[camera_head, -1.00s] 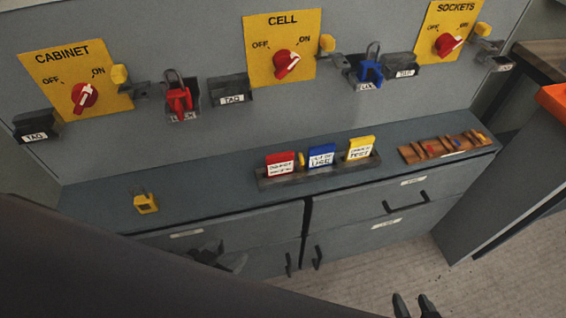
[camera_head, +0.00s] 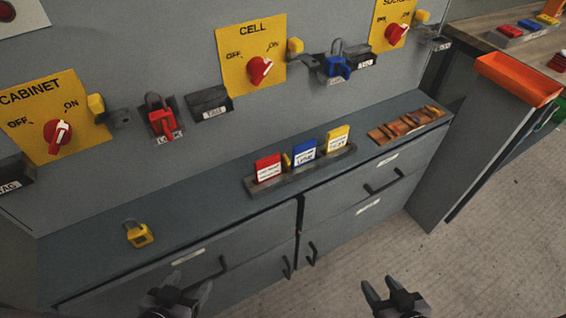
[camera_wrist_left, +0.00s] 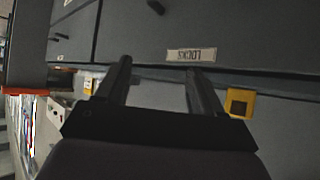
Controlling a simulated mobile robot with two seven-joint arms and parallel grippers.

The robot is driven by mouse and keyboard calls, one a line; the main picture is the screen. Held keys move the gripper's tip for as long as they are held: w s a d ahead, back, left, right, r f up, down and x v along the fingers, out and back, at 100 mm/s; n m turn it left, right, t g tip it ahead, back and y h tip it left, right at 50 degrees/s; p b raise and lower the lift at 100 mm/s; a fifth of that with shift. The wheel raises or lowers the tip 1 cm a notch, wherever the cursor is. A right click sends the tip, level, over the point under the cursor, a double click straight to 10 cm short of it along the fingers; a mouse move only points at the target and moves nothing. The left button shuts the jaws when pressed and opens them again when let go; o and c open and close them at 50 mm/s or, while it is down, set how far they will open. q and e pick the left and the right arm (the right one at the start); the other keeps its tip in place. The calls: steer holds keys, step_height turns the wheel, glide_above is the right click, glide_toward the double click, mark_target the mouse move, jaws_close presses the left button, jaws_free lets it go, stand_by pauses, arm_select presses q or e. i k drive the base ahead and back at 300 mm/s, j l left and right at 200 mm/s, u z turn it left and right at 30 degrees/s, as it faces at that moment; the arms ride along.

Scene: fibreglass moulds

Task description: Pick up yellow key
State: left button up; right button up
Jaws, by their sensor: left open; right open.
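A wooden rack (camera_head: 400,127) lies on the right end of the grey counter in the head view. It holds several small pieces; one at its right end looks yellow-orange (camera_head: 432,110), but it is too small to tell whether it is the yellow key. My left gripper (camera_head: 189,284) is open and empty in front of the drawers, below counter height. In the left wrist view its open fingers (camera_wrist_left: 158,72) point at the drawer fronts. My right gripper (camera_head: 380,287) is open and empty over the floor, well short of the rack.
A yellow padlock (camera_head: 139,234) sits on the counter's left; it also shows in the wrist view (camera_wrist_left: 238,102). A holder (camera_head: 300,172) bears red, blue and yellow tags. Switch panels line the wall. An orange tray (camera_head: 518,78) stands right. Drawer handles (camera_head: 382,182) stick out.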

mark_target(287, 163)
steer(key=i+l+u, duration=0.25)
steer(key=l, duration=0.25)
steer(key=i+l+u, duration=0.1)
steer(key=l+u, duration=0.2)
steer(key=l, duration=0.2)
steer(key=i+l+u, duration=0.1)
steer(key=l+u, duration=0.15)
steer(key=l, duration=0.3)
steer(key=l+u, duration=0.25)
steer(key=l, duration=0.35)
